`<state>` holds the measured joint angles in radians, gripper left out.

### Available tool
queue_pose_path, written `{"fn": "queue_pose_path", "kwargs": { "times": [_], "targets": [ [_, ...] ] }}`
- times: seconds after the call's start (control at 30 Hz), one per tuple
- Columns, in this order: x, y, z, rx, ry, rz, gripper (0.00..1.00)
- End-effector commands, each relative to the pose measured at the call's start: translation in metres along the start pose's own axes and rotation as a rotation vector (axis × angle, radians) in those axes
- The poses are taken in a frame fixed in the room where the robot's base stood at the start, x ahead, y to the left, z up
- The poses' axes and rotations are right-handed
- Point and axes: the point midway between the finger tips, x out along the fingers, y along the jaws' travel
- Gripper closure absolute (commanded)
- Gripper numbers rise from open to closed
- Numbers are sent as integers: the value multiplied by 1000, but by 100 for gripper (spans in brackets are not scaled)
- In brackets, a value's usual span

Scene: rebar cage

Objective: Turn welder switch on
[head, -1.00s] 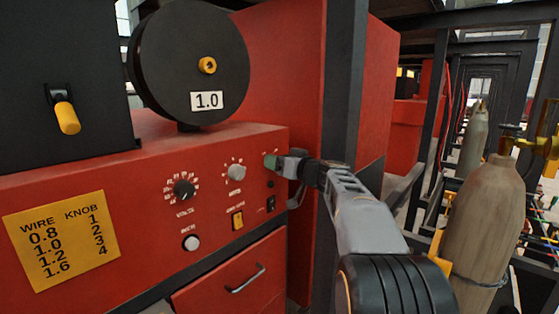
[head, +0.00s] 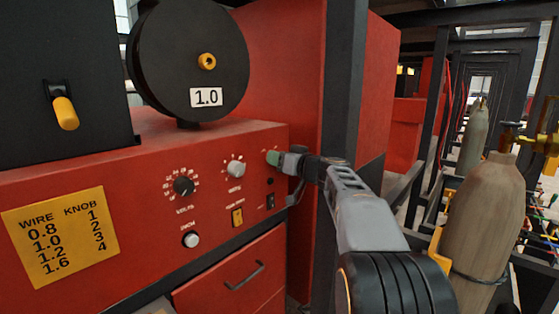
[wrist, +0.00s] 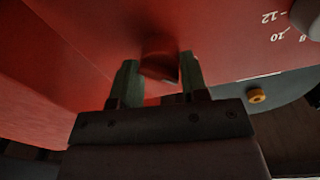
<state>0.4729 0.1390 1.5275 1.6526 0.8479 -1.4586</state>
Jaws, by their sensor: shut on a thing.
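The red welder (head: 140,215) has a front panel with knobs and switches. My gripper (head: 273,158) is at the panel's upper right corner, reaching in from the right. In the wrist view my gripper (wrist: 157,62) has its green fingers on both sides of a red knob (wrist: 158,57) on the red panel, shut on it. In the head view the fingers hide this knob. A black rocker switch (head: 270,201) sits lower on the panel, below the gripper, untouched.
A black volts knob (head: 183,187), a grey knob (head: 235,169), a yellow switch (head: 237,217) and a white button (head: 191,240) are on the panel. A wire spool (head: 170,65) stands above. A dark post (head: 345,90) and a gas cylinder (head: 483,220) are at right.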

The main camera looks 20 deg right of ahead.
Motion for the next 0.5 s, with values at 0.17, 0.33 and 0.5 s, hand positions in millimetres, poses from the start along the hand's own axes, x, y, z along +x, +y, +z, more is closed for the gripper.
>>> {"fn": "queue_pose_path", "kwargs": {
  "times": [0.17,0.33,0.5],
  "targets": [
    [0,1,2,98,-4,2,83],
    [0,2,2,247,-12,3,83],
    [0,2,1,409,-22,5,83]
  ]
}}
